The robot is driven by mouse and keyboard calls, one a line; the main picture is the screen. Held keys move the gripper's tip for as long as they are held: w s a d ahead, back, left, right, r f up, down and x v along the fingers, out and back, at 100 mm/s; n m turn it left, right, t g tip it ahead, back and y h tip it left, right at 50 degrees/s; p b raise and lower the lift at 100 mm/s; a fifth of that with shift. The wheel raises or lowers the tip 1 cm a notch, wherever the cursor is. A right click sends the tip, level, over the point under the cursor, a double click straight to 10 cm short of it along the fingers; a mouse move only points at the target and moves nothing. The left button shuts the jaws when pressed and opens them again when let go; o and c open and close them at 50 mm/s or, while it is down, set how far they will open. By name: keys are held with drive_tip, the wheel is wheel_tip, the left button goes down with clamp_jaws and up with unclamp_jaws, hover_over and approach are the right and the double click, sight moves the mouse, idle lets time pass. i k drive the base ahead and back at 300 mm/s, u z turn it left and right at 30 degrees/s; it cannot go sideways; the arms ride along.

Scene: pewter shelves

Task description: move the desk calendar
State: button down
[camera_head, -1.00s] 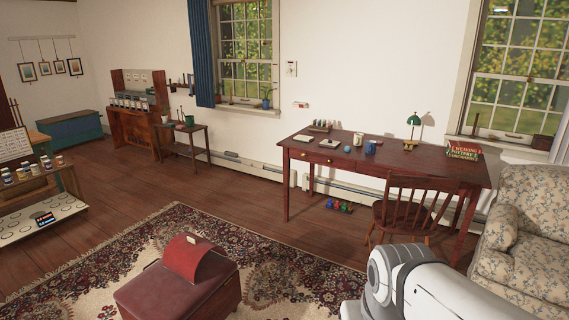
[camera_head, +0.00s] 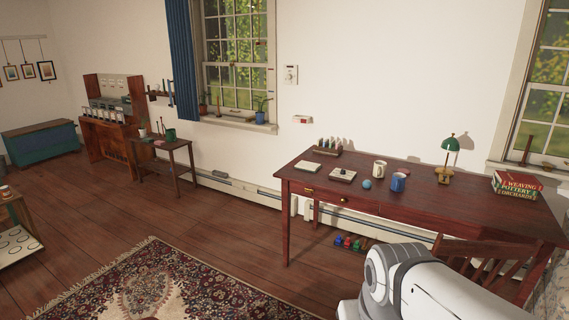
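I cannot make out a desk calendar for certain. Two small pale flat items lie on the left part of the red-brown desk (camera_head: 430,192): a left one (camera_head: 308,167) and a right one (camera_head: 342,175) with a dark spot on it. They are too small to tell what they are. A white and grey link of my arm shows at the bottom right, in front of the desk and chair. My gripper is out of view.
The desk also holds a cream mug (camera_head: 379,171), a blue mug (camera_head: 398,182), a blue ball (camera_head: 366,184), a green lamp (camera_head: 446,160) and stacked books (camera_head: 517,186). A wooden chair (camera_head: 480,262) stands before it. Wooden floor is clear left of the desk.

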sight(335, 175)
drive_tip(key=i, duration=3.55)
drive_tip(key=z, duration=2.05)
